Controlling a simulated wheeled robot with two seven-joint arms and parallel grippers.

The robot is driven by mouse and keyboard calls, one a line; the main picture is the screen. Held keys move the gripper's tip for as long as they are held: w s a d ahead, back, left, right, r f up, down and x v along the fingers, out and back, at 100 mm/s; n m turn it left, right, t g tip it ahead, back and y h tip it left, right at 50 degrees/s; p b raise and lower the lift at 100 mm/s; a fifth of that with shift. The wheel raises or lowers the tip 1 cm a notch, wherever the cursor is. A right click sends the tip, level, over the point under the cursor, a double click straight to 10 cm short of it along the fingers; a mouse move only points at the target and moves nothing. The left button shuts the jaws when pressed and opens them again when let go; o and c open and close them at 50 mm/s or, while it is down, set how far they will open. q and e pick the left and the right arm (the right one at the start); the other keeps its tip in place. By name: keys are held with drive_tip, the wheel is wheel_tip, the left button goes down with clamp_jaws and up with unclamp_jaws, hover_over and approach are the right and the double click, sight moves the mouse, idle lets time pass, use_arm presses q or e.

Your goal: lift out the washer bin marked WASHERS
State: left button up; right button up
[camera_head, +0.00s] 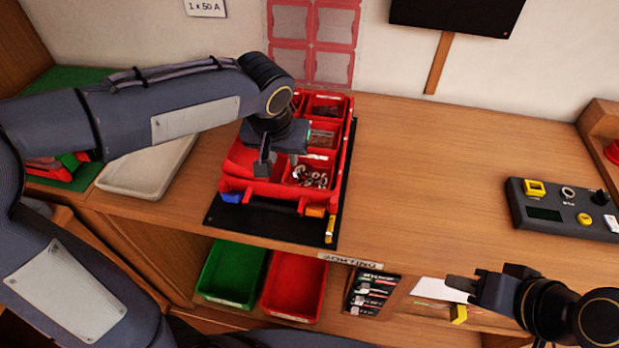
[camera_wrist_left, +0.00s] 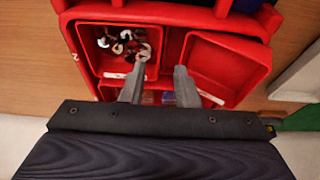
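A red bin holding metal ring-like parts (camera_head: 311,178) sits at the front right of the red organizer (camera_head: 262,190). It also shows in the left wrist view (camera_wrist_left: 97,66), with a small pale label whose text I cannot read. An empty-looking red bin (camera_wrist_left: 222,52) lies beside it. My left gripper (camera_head: 283,160) is over the organizer, partly covering its left side. In the left wrist view its fingers (camera_wrist_left: 159,72) stand apart, one near the parts bin and one near the empty bin, with nothing visible held. My right gripper (camera_head: 463,284) is at the lower right, away from the organizer; its finger gap is unclear.
The organizer stands on a black mat (camera_head: 272,236). A pale tray (camera_head: 146,172) lies left. A green bin (camera_head: 231,270) and a red bin (camera_head: 293,287) sit below the bench edge. A control box (camera_head: 545,213) is at right. The middle right bench is clear.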

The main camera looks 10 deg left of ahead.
sight(287, 167)
use_arm(q)
drive_tip(key=x, duration=0.4)
drive_tip(key=shift+w+f, duration=0.15)
drive_tip(key=shift+f, duration=0.05)
drive_tip(key=shift+f, duration=0.3)
idle(0.5)
clamp_jaws()
